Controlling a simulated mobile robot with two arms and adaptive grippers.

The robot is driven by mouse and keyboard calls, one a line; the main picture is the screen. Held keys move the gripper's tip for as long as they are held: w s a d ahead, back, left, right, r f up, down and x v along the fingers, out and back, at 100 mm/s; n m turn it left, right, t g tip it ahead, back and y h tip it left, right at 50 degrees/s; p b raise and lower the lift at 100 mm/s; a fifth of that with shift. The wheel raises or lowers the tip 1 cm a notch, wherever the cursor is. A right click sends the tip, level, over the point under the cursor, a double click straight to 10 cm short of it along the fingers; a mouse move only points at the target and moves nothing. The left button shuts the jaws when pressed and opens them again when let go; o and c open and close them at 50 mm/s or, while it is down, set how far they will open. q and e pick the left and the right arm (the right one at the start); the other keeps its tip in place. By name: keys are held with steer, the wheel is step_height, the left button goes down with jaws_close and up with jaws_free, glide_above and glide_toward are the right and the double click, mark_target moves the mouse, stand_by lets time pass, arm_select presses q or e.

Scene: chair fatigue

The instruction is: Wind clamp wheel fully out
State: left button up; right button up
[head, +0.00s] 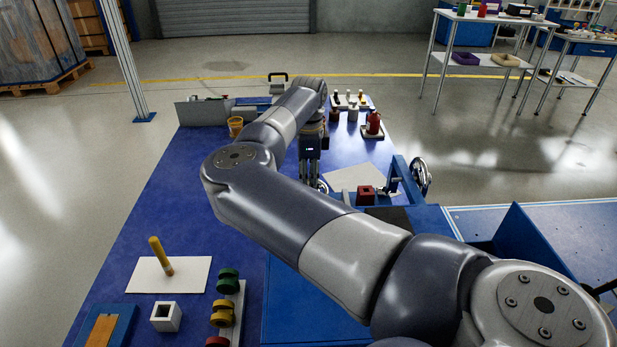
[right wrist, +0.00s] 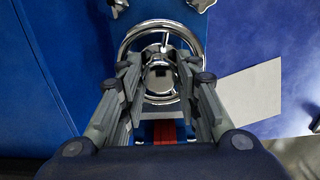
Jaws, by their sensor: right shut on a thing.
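A chrome clamp wheel with a ring rim and a central hub shows in the right wrist view (right wrist: 160,72). A small part of its rim shows beside the fingers in the head view (head: 323,187). My right gripper (head: 312,182) points down at it. In the right wrist view my right gripper (right wrist: 158,78) has its two fingers on either side of the hub, inside the rim, shut on the wheel. My arm hides much of the clamp around it in the head view. My left gripper is not in view.
A blue fixture with another chrome wheel (head: 421,177) and a red block (head: 366,195) stands right of the gripper. A white sheet (head: 350,178) lies nearby.

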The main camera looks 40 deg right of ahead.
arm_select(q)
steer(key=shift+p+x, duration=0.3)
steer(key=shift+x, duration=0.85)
arm_select(e)
steer(key=shift+n, duration=1.5)
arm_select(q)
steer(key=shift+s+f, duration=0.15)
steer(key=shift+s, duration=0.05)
arm_select(e)
steer(key=o, duration=1.1)
steer(key=shift+c, duration=0.2)
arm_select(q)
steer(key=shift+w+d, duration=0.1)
arm_select(e)
step_height(320, 180, up, 12)
steer(key=shift+f, duration=0.1)
